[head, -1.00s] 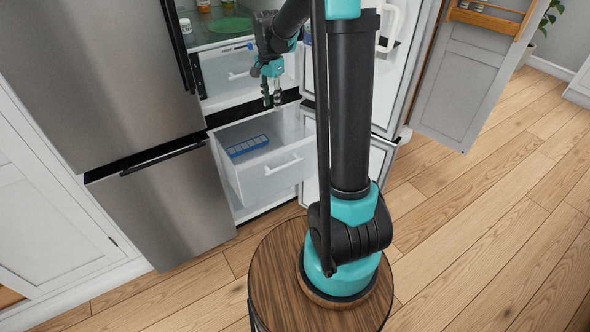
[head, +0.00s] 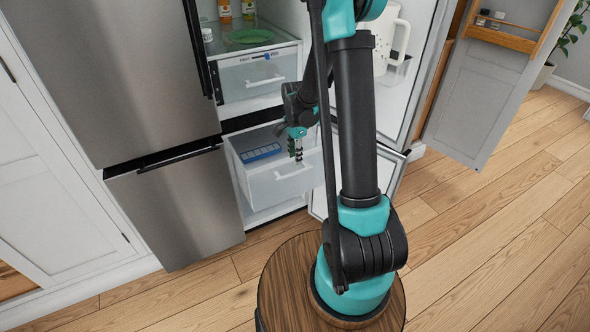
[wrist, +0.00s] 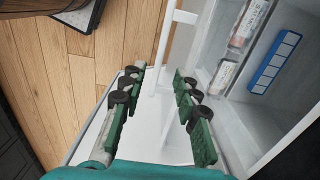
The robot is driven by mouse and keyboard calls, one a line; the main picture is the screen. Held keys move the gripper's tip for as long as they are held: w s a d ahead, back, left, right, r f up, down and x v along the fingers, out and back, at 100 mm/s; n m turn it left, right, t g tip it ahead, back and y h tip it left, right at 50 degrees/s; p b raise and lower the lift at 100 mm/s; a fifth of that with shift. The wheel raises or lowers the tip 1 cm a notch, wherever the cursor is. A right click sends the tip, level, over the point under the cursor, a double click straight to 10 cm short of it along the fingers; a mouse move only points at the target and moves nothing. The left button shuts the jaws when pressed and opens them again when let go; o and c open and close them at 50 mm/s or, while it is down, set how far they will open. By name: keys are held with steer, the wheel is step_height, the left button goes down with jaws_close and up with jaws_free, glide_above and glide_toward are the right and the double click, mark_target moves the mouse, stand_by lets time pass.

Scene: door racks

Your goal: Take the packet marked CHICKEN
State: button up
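Two packets with pale printed labels lie in the open freezer drawer in the wrist view, one at the top (wrist: 245,22) and one nearer (wrist: 222,77). Their print is too small to read, so I cannot tell which is marked CHICKEN. In the head view I cannot make the packets out. The drawer (head: 262,190) is pulled out, with its handle facing me. My gripper (head: 297,148) is over the drawer's front right part. In the wrist view my gripper (wrist: 160,75) has its fingers apart with nothing held, and the packets are to their right.
A blue tray with white cells (head: 261,152) lies in the drawer; it also shows in the wrist view (wrist: 275,62). Above is a closed clear drawer (head: 255,78) and a shelf with a green plate (head: 248,36). The open fridge door (head: 405,90) stands to the right.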

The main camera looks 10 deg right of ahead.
mark_target(295, 172)
step_height(295, 172, down, 7)
steer(key=shift+f, duration=0.15)
stand_by(0.4)
jaws_close()
stand_by(0.3)
